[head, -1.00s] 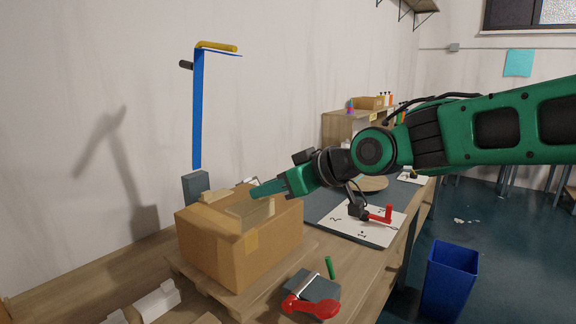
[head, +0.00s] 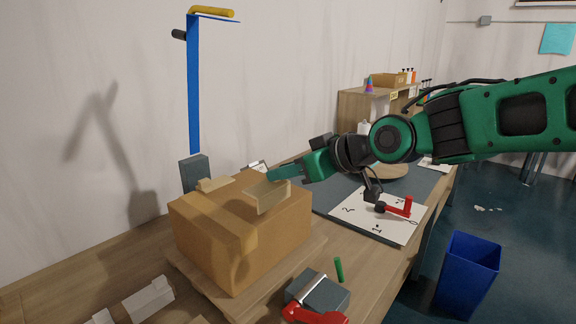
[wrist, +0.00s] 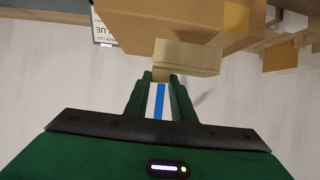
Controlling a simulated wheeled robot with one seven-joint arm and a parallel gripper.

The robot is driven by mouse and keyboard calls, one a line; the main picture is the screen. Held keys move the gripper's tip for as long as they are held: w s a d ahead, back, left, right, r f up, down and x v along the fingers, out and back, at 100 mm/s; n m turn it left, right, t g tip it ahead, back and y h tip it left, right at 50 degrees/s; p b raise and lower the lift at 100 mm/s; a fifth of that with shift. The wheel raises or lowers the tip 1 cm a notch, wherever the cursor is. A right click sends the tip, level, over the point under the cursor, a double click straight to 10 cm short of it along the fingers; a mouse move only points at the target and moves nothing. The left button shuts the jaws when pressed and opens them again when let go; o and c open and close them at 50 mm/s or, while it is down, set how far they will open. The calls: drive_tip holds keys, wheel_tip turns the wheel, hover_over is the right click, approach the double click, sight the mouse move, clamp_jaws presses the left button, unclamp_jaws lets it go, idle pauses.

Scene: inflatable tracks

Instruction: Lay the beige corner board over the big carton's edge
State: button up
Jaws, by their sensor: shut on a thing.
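My gripper (head: 274,177) is shut on the beige corner board (head: 268,198), gripping it at its far end. The board shows as a short beige angled piece over the top of the big carton (head: 270,243), toward its right side. The carton is brown, closed and taped. In the wrist view, the board (wrist: 187,58) sticks out beyond the fingertips (wrist: 160,80), in front of the carton (wrist: 170,20). I cannot tell whether the board touches the carton. Another beige piece (head: 214,184) lies at the carton's far left top edge.
The carton stands on a wooden pallet (head: 192,268) on the bench. A blue upright (head: 194,90) stands behind it. White angled pieces (head: 148,299) lie front left. A red-handled tool (head: 316,313) and green cylinder (head: 339,269) lie front right. A blue bin (head: 470,270) stands on the floor.

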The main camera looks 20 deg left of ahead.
sight(287, 196)
drive_tip(key=shift+f, duration=2.05)
drive_tip(key=shift+a+f, duration=0.15)
drive_tip(key=shift+f, duration=1)
drive_tip(key=o, duration=1.1)
drive_tip(key=v, duration=1)
drive_tip(key=shift+d+r, duration=0.15)
drive_tip(key=shift+d, duration=0.2)
